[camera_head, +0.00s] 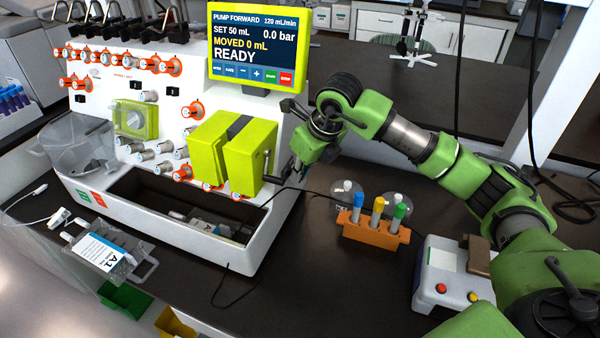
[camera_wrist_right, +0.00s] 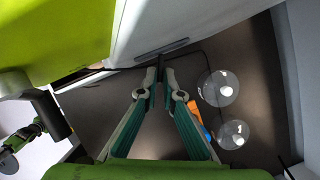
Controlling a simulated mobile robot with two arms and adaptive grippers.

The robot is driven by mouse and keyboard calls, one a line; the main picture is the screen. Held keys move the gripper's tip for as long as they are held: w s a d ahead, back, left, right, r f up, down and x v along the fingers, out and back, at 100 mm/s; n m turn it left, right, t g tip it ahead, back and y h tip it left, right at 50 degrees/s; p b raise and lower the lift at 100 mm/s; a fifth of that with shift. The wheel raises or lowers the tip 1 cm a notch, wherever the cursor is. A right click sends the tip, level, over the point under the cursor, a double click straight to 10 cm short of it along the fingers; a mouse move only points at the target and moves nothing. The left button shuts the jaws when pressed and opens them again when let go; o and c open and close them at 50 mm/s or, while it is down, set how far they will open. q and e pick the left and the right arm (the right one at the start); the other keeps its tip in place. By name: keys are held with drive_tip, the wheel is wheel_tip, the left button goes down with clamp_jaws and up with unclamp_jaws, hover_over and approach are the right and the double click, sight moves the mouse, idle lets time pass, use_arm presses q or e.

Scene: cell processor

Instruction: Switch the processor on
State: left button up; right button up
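The processor (camera_head: 165,205) is a large white machine with orange-ringed knobs, yellow-green pump blocks and a lit screen (camera_head: 258,45) reading "READY". My right gripper (camera_head: 302,160) reaches down beside the machine's right side. In the right wrist view my right gripper (camera_wrist_right: 160,76) has its fingertips close together and appears shut, with no object visible in it. The tips are close to the white side panel (camera_wrist_right: 170,25), which has a dark slot (camera_wrist_right: 175,46); contact is unclear. I cannot make out a power switch. A small green and black part (camera_wrist_right: 22,138) may belong to my left arm.
An orange rack (camera_head: 372,229) with colour-capped tubes stands right of the machine, near clear round-bottomed vessels (camera_head: 396,203). A white device (camera_head: 447,275) with red and yellow buttons is farther right. A black cable (camera_head: 290,187) runs beside the gripper.

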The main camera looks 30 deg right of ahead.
drive_tip(key=shift+o, duration=1.3)
drive_tip(key=shift+r, duration=0.1)
drive_tip(key=v, duration=1.2)
